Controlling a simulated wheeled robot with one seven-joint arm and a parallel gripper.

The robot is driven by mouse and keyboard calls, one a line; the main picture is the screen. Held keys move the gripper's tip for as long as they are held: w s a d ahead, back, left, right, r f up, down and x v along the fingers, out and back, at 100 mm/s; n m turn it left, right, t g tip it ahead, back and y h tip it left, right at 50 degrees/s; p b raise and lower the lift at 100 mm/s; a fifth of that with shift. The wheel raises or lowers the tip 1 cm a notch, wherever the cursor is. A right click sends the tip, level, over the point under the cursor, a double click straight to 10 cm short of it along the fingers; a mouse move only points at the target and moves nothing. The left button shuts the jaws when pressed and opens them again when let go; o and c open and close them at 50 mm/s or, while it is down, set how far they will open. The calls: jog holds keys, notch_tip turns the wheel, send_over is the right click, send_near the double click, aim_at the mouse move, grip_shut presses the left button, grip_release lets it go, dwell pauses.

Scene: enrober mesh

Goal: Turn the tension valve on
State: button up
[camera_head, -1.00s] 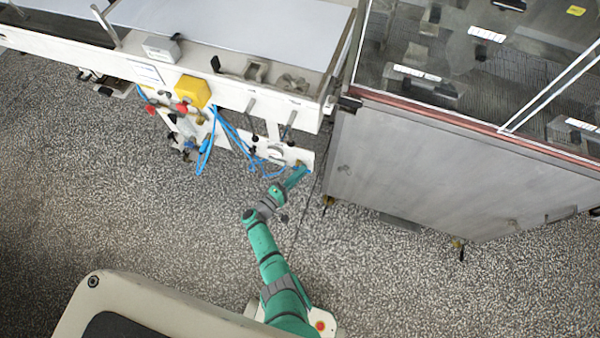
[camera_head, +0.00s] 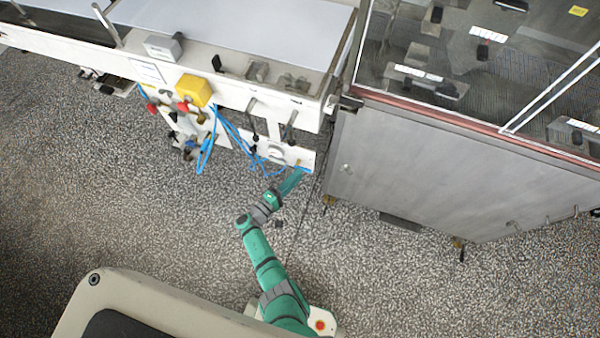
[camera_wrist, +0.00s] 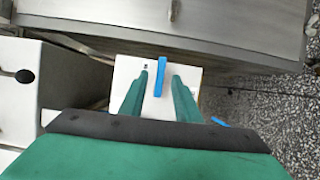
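A blue bar-shaped handle (camera_wrist: 161,76), which looks like the tension valve's lever, stands out in front of a white panel (camera_wrist: 127,68) in the wrist view. My gripper (camera_wrist: 160,79) is open, with one green finger on each side of the handle. Gaps show between the handle and both fingers, and I see no clear contact. In the head view my gripper (camera_head: 295,178) is at the lower right end of the white machine's panel (camera_head: 303,156). The handle cannot be made out clearly there.
Blue hoses (camera_head: 228,130) and a yellow box (camera_head: 194,91) are on the machine to the left. A grey metal cabinet (camera_head: 420,170) stands close on the right. Speckled floor (camera_head: 150,230) lies open below the machine.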

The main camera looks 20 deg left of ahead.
jog(key=v, duration=0.8)
jog(key=shift+d+f, duration=0.1)
jog(key=s+d+f+m+g+y, duration=0.1)
jog(key=s+d+f+g, duration=0.3)
jog(key=s+f, duration=0.35)
jog(key=s+d+f+m+g+y, duration=0.25)
jog(key=s+m+g+y, duration=0.2)
jog(key=s, duration=0.95)
jog(key=s+d+r+m+t, duration=0.1)
jog(key=d+r, duration=0.3)
jog(key=r, duration=0.9)
jog(key=s+d+r+m+t+y, duration=0.1)
jog(key=d+r+m+t, duration=0.3)
jog(key=r, duration=1)
jog(key=d+r+m+t+y, duration=0.1)
jog(key=d+r, duration=0.3)
jog(key=r, duration=1)
jog(key=shift+s+d+m+t, duration=0.3)
jog(key=shift+s+m+t, duration=0.1)
jog(key=shift+m+t, duration=0.4)
